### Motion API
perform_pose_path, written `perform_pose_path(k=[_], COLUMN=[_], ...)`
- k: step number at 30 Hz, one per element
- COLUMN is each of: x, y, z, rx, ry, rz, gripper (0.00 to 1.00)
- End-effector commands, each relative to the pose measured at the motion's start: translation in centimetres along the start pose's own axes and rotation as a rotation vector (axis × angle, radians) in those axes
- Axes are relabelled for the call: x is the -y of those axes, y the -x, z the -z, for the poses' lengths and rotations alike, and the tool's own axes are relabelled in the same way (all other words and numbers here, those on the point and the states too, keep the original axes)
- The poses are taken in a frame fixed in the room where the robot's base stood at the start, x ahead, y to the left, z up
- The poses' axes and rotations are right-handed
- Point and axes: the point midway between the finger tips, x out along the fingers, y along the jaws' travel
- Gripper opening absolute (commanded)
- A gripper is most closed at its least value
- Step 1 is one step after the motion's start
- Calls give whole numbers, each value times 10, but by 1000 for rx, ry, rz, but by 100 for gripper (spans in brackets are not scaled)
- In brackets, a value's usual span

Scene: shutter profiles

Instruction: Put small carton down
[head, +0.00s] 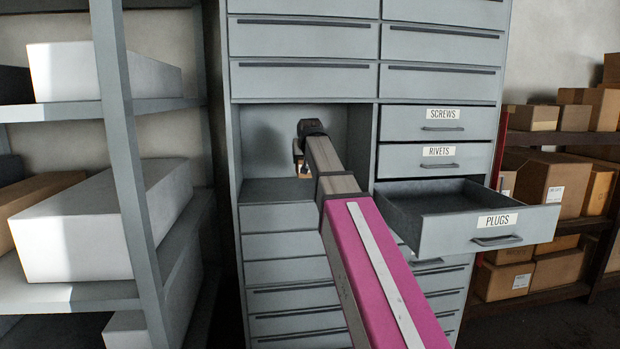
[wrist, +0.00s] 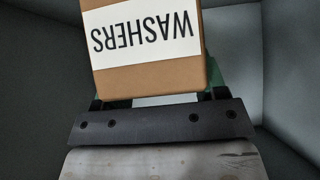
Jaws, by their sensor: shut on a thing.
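The small carton (wrist: 150,75) is brown with a white label reading WASHERS, upside down in the wrist view. My gripper (wrist: 158,98) is shut on it; green finger parts show beside the carton. In the head view my gripper (head: 301,158) is inside the open compartment (head: 262,140) of the grey cabinet, and only a small bit of the carton (head: 305,174) shows past my arm. I cannot tell whether the carton touches the compartment floor (head: 265,191).
To the right, the PLUGS drawer (head: 490,232) stands pulled out and looks empty. The SCREWS drawer (head: 435,124) and RIVETS drawer (head: 433,161) are shut. A grey rack (head: 128,150) with long boxes stands left; a rack with brown cartons (head: 555,183) stands right.

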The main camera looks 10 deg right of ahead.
Motion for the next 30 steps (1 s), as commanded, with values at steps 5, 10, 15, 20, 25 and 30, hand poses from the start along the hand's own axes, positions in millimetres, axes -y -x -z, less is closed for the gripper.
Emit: perform_pose_path(k=[5,10,15,20,25,30], x=[-21,-34,-38,-38,-38,-38], y=[-38,-60,-67,-77,-91,-92], z=[6,8,6,-6,-21,-22], rx=[2,0,0,0,-1,-2], ry=[-2,-1,-1,0,-1,-1], rz=[-1,-1,-1,0,0,0], gripper=[35,35,35,35,35,35])
